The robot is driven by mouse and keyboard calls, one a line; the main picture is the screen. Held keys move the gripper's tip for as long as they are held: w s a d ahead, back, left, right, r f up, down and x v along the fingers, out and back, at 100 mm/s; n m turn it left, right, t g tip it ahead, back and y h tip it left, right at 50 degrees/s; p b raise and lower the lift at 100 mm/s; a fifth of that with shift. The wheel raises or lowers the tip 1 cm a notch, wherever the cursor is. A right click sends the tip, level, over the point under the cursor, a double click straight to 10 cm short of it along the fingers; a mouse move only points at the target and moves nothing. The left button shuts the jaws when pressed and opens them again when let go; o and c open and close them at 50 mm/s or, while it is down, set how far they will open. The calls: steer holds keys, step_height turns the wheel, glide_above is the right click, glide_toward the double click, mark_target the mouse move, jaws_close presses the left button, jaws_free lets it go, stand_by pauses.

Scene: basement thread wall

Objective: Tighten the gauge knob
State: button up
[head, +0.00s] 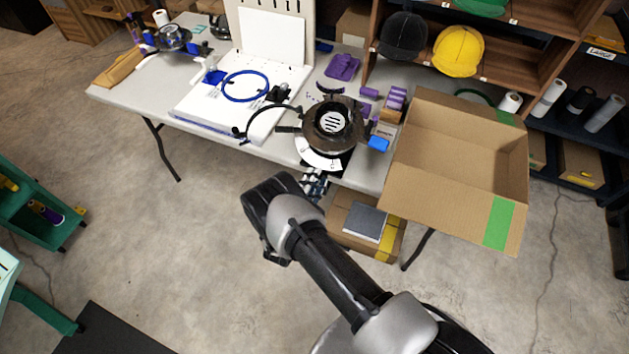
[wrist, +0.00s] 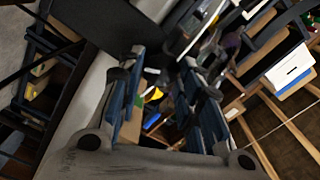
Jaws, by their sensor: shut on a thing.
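A dark round device (head: 333,121) with a slotted white centre stands near the front edge of the grey table. A white curved scale plate (head: 319,159) with dark marks shows on its front side, facing me. My gripper (head: 315,180) is at the table's front edge, just below that scale. In the wrist view my gripper (wrist: 166,72) has its two blue-and-grey fingers apart, shut on a small dark thing between the tips. From its place at the scale this is the gauge knob; its shape and any marks on it are mostly hidden by the fingers.
An open cardboard box (head: 455,165) stands right of the device. A blue ring (head: 245,86) lies on a white board to the left. Purple and blue small parts lie around the device. Another box (head: 360,228) is below the table edge, right of my gripper.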

steer(key=shift+f+m, duration=0.1)
steer(key=shift+m, duration=2.1)
steer(key=o, duration=1.1)
steer(key=shift+c, duration=0.2)
steer(key=v, duration=1.2)
